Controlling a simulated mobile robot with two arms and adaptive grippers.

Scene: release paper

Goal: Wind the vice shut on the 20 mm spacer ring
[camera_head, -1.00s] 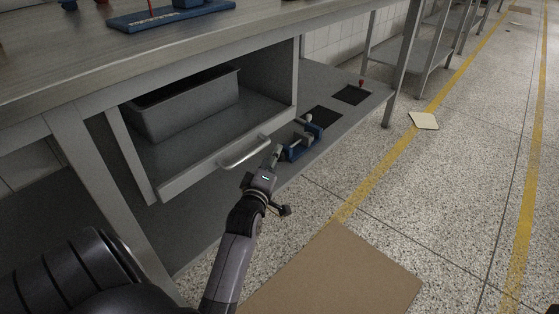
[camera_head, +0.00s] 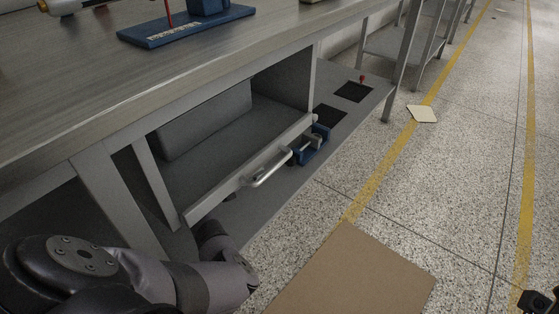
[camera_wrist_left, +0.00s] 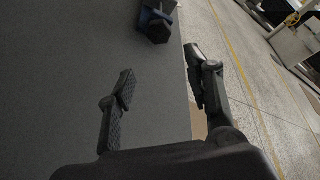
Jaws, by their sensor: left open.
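The small blue vice (camera_head: 312,143) stands on the lower shelf, just right of the open drawer's handle. Its near part is partly hidden by the drawer front. A blue and black part of what looks like the vice shows at the top of the left wrist view (camera_wrist_left: 154,24). I cannot make out the spacer ring. My left gripper (camera_wrist_left: 160,84) is open and empty, with its fingers apart over the grey shelf and short of the vice. In the head view my left arm covers the lower left, and its fingers are hidden. A dark part at the lower right corner may be my right gripper (camera_head: 538,301); its fingers are unclear.
The open drawer (camera_head: 225,190) with its bar handle (camera_head: 270,168) juts out beside the vice. A grey bin (camera_head: 205,120) sits inside. Dark pads (camera_head: 353,92) lie farther along the shelf. A brown board (camera_head: 350,275) lies on the floor. The aisle at right is open.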

